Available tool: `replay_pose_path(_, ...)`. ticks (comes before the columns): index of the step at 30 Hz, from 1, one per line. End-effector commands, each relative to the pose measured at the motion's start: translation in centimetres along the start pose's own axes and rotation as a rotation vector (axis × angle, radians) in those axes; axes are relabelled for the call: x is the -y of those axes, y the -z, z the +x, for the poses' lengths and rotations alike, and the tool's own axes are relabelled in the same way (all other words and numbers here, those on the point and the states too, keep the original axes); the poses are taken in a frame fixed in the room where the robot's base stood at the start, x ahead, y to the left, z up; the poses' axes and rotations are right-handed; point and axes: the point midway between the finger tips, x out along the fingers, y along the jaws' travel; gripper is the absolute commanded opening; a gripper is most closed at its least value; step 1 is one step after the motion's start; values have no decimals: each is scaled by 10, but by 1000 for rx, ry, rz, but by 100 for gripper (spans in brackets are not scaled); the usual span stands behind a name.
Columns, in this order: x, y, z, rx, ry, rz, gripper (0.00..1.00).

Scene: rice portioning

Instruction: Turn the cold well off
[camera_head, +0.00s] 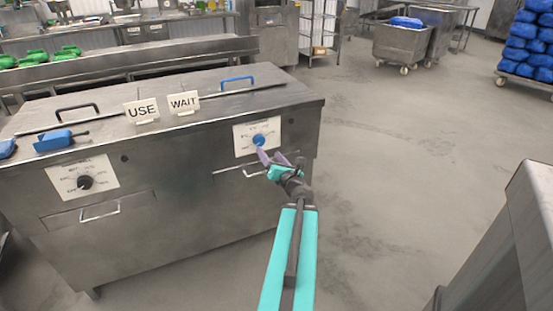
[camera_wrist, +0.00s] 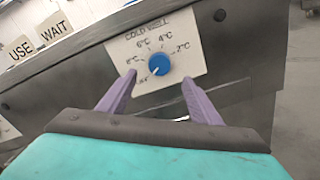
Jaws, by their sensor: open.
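The cold well dial is a blue knob (camera_head: 259,140) on a white plate at the right of the steel counter's front. In the wrist view the blue knob (camera_wrist: 159,64) sits under the words COLD WELL, with temperature marks around it. Its pale pointer line seems to aim at the lower left, near the small lowest-left label. My gripper (camera_head: 265,157) is close in front of the dial. In the wrist view my gripper (camera_wrist: 160,82) has its purple fingers spread, one on each side of the knob and a little below it. I cannot tell whether they touch the plate.
A second dial with a black knob (camera_head: 85,182) is on the counter's left front. USE (camera_head: 141,111) and WAIT (camera_head: 184,103) signs stand on top, near a blue-handled lid (camera_head: 238,82). A steel unit (camera_head: 520,250) is at the right. The floor between is clear.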

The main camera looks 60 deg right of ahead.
Motion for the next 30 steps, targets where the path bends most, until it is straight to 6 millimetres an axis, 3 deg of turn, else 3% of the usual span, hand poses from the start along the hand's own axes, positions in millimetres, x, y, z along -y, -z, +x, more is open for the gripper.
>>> replay_pose_path(30,-1,-2,-20,-2,0,1,59)
